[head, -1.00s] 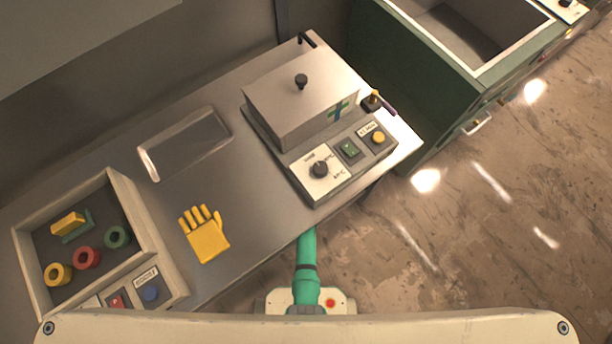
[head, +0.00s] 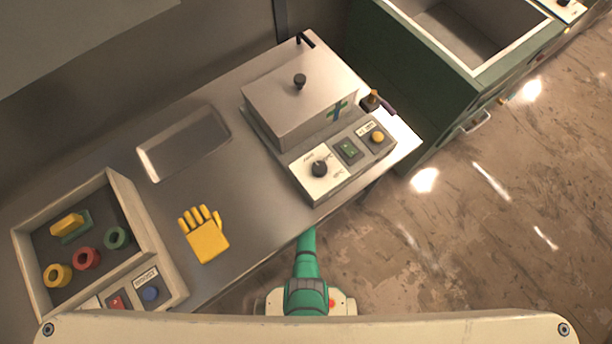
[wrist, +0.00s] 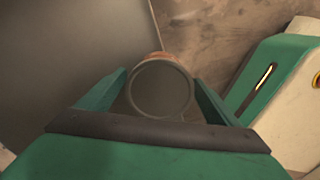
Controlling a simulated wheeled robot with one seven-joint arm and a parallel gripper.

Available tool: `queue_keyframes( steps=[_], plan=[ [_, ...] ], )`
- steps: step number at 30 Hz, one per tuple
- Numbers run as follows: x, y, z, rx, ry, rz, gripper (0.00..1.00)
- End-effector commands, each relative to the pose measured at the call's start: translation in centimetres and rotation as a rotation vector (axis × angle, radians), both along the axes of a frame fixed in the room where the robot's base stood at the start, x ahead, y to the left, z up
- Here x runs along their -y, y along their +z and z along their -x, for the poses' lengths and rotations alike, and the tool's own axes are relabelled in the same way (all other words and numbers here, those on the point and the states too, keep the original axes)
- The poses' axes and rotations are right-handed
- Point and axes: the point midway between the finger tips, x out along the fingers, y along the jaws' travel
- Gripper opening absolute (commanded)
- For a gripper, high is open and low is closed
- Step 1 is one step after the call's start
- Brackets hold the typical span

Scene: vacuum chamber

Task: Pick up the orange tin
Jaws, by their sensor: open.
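A round thing with a grey end face (wrist: 160,95) and an orange rim at its top shows in the wrist view; it looks like the orange tin seen end-on. My gripper (wrist: 160,77) is open, with one green finger on each side of it. I cannot tell whether the fingers touch it. The head view shows no orange tin; my green arm there runs down at the bottom middle, and my gripper is out of sight.
A green cabinet (head: 400,80) stands right. Brown floor lies open at right.

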Motion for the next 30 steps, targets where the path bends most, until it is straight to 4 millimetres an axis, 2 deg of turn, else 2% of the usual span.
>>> queue_keyframes(
  steps=[8, 12, 13, 23, 30],
  plan=[
    [0.01, -0.11, 0.01, 0.000, -0.002, 0.000, 0.85],
    [0.01, -0.10, 0.02, 0.000, -0.002, 0.000, 0.52],
    [0.01, -0.10, 0.02, 0.000, -0.002, 0.000, 0.46],
    [0.01, -0.03, 0.01, 0.000, -0.002, 0.000, 0.46],
    [0.00, 0.81, 0.00, 0.001, -0.002, 0.000, 0.46]
  ],
)
